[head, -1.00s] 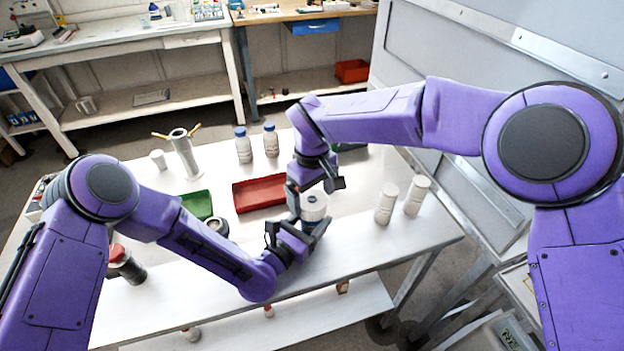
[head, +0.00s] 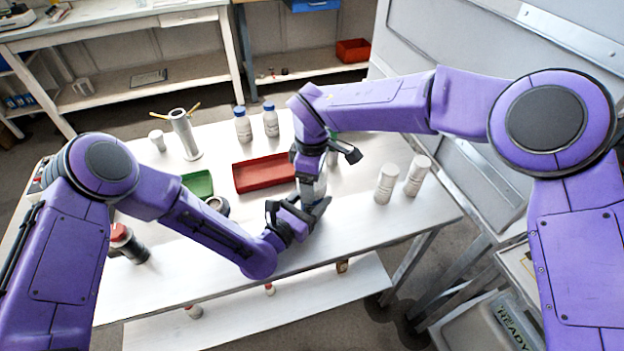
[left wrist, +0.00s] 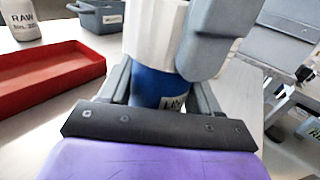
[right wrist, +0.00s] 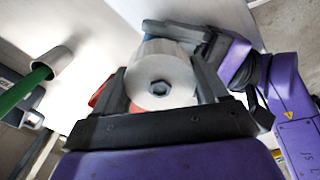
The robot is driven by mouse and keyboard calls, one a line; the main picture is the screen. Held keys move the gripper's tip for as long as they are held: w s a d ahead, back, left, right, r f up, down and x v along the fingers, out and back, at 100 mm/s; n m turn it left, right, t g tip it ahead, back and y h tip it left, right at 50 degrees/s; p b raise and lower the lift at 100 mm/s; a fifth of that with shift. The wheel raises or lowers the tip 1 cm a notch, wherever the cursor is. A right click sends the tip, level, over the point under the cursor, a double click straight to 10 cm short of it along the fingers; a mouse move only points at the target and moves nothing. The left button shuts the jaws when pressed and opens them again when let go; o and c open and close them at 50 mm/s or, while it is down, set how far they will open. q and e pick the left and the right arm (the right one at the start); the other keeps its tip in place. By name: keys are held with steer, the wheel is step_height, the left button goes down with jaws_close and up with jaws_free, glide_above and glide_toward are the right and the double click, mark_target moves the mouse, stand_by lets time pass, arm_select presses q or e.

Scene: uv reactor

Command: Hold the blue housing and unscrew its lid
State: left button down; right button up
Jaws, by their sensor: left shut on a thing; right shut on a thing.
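The blue housing (left wrist: 153,88) stands upright between the fingers of my left gripper (left wrist: 160,92), which is shut on it low down. Its white lid (left wrist: 155,30) sits on top, and it also shows from above in the right wrist view (right wrist: 162,75). My right gripper (right wrist: 165,90) is shut on the lid from above, its fingers on either side of the round white top. In the head view the housing is mostly hidden by my left gripper (head: 295,215) and my right gripper (head: 318,165).
A red tray (head: 262,173) lies just left of the grippers, with a green tray (head: 198,184) farther left. Two white cylinders (head: 387,184) stand to the right. Blue-capped bottles (head: 243,125) and a metal stand (head: 185,135) are behind.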

steer(key=n, duration=0.6)
steer(key=shift+n, duration=0.4)
steer(key=n, duration=0.3)
steer(key=shift+n, duration=0.3)
steer(key=n, duration=0.5)
steer(key=shift+n, duration=0.4)
steer(key=n, duration=1.5)
steer(key=shift+r, duration=0.1)
steer(key=n, duration=0.6)
steer(key=shift+n, duration=0.3)
steer(key=n, duration=0.5)
steer(key=shift+n, duration=0.4)
steer(key=n, duration=1.6)
steer(key=shift+r+n, duration=0.1)
steer(key=shift+n, duration=0.2)
